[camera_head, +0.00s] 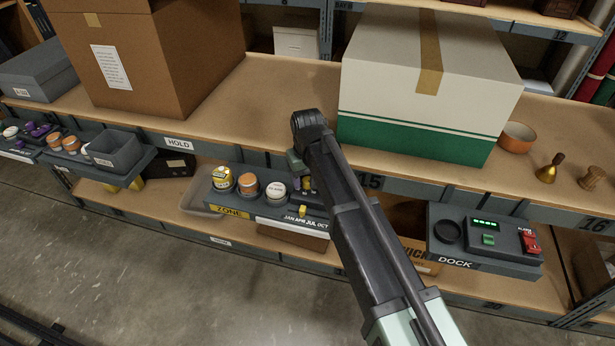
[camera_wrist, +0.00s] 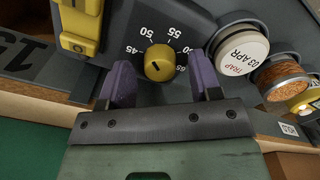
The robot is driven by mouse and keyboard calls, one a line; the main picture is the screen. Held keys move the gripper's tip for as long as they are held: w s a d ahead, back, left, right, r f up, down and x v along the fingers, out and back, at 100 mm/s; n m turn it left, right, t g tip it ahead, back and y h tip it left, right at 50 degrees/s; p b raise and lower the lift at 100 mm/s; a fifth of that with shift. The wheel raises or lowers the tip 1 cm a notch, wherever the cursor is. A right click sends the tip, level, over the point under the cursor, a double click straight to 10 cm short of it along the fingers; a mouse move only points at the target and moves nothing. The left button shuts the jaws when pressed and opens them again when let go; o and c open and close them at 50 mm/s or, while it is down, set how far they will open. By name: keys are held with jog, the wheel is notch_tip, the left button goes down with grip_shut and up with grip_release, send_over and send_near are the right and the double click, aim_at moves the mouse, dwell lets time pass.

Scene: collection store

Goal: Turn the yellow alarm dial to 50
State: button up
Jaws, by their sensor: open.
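The yellow alarm dial (camera_wrist: 158,63) shows in the wrist view, on a dark panel with an arc of printed numbers, among them 45, 50 and 55. In the head view my gripper is over the panel (camera_head: 259,203) marked ZONE, and my arm largely hides the dial.
A yellow slider (camera_wrist: 80,28) is left of the dial in the wrist view; a white-topped jar (camera_wrist: 240,52) and an orange-brown jar (camera_wrist: 284,80) are to its right. A large white and green box (camera_head: 425,85) stands on the shelf behind. A DOCK panel (camera_head: 485,240) is at right.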

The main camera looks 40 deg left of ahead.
aim_at(308, 180)
notch_tip(308, 180, up, 11)
jog(key=p, duration=1)
jog(key=shift+f, duration=0.2)
jog(key=shift+f, duration=0.1)
